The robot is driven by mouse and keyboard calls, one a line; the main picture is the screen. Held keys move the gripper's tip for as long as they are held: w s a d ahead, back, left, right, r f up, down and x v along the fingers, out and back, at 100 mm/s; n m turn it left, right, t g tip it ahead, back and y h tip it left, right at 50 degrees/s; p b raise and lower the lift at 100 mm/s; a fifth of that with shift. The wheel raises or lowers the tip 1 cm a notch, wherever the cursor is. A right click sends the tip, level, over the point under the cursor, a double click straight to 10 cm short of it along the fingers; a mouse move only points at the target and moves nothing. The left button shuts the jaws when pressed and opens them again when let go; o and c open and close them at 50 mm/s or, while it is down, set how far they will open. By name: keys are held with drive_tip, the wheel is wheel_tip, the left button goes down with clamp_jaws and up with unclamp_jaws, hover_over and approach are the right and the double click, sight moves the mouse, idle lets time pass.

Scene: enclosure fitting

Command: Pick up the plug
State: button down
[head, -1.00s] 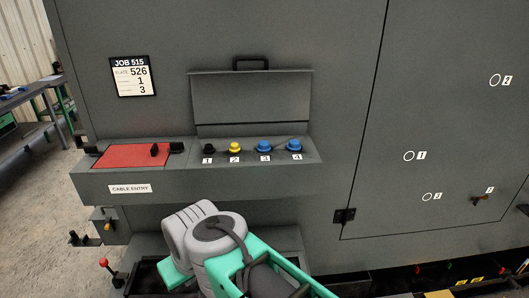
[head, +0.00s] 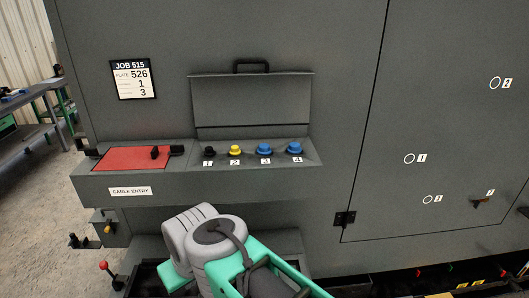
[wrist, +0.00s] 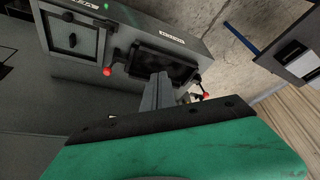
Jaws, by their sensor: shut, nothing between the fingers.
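Several round plug-like parts stand in a row on the ledge of the grey enclosure in the head view: a black one (head: 209,152), a yellow one (head: 235,150), a blue one (head: 264,149) and another blue one (head: 294,148), labelled 1 to 4. I cannot tell whether one of them is the plug. My gripper (wrist: 157,78) shows in the wrist view as narrow grey fingers, shut and empty, pointing toward a dark open tray (wrist: 140,70). In the head view my arm hides the gripper, below the ledge and apart from the row. No plug is clear in the wrist view.
A raised lid (head: 238,100) stands behind the row. A red panel (head: 127,158) lies left, above a CABLE ENTRY label (head: 131,191). A red-knobbed lever (head: 104,266) sticks up at lower left. A job card (head: 133,78) hangs above. A bench (head: 40,90) stands far left.

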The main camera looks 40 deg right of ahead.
sight(264, 145)
drive_tip(key=c, duration=2.2)
unclamp_jaws()
